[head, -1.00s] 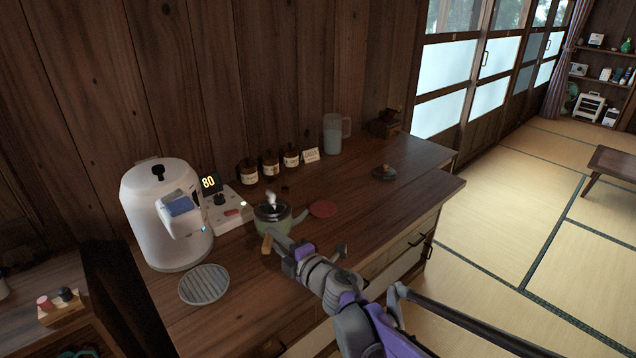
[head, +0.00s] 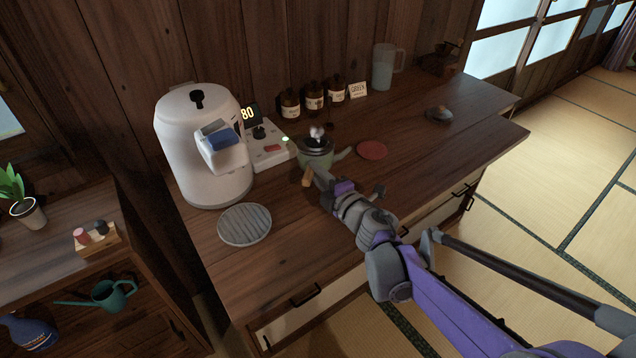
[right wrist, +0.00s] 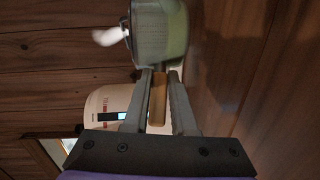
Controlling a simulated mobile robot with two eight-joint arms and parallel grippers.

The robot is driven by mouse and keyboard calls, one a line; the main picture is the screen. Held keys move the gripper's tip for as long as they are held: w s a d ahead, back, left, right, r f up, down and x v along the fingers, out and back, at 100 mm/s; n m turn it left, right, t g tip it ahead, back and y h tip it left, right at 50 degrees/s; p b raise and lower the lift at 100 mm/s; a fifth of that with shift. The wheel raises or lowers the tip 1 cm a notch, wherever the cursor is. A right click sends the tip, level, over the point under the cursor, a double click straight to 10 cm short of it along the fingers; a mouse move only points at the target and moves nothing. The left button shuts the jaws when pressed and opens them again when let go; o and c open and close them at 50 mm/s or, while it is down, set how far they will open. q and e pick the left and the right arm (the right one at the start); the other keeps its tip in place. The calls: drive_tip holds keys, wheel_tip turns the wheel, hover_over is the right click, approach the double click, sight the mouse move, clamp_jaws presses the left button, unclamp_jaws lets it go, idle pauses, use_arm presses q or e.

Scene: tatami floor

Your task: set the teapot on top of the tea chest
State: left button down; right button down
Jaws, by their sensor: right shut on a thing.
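The teapot (head: 318,154) is a small green-grey pot with a dark top, a short spout and a wooden side handle. It is over the dark wooden top, between the white kettle machine and a red disc. I cannot tell if it touches the wood. A white blob shows at its top. My right gripper (head: 318,178) is shut on the handle. The right wrist view shows the handle (right wrist: 157,98) between the fingers and the pot (right wrist: 160,35) beyond them. The drawer cabinet (head: 290,318) below may be the tea chest; I cannot be sure. My left gripper is not in view.
A white kettle machine (head: 205,150) and a control box (head: 268,150) reading 80 stand left of the pot. A round slatted tray (head: 244,225) lies in front. Jars (head: 314,100) and a pitcher (head: 383,68) stand behind. The red disc (head: 371,150) and a dark lid-like object (head: 438,113) lie right.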

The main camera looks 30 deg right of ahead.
drive_tip(key=shift+f+b, duration=0.45)
drive_tip(key=shift+f, duration=1.1)
drive_tip(key=shift+f, duration=0.15)
drive_tip(key=c, duration=0.7)
unclamp_jaws()
drive_tip(key=shift+s+r, duration=0.15)
drive_tip(key=shift+r, duration=0.1)
drive_tip(key=s, duration=0.4)
drive_tip(key=s+p, duration=0.1)
drive_tip(key=s, duration=0.2)
drive_tip(key=s+r+p, duration=0.1)
drive_tip(key=s, duration=0.3)
drive_tip(key=shift+s, duration=0.3)
drive_tip(key=shift+d, duration=0.1)
